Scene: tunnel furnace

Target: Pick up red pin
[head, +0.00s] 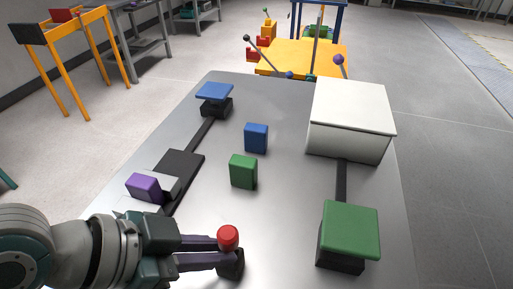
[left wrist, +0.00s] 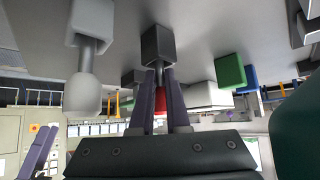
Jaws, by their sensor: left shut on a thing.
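The red pin (head: 228,236) stands upright at the front of the grey table, its round red top showing above my fingers. Below it is a dark block (head: 232,266). My left gripper (head: 220,252) comes in from the left, with its two purple fingers shut on the pin just below the red top. In the left wrist view, which looks upside down, the gripper (left wrist: 160,80) has its fingers on either side of the pin's grey shaft, and some red (left wrist: 158,100) shows between them. The dark block (left wrist: 158,45) shows there too. My right gripper is not in view.
On the table (head: 285,235) stand a green block (head: 243,171), a blue block (head: 256,138), a purple block (head: 144,187), a white box (head: 350,118) and a green-topped dark block (head: 350,232). A blue plate (head: 214,91) is at the back left. The table's middle front is clear.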

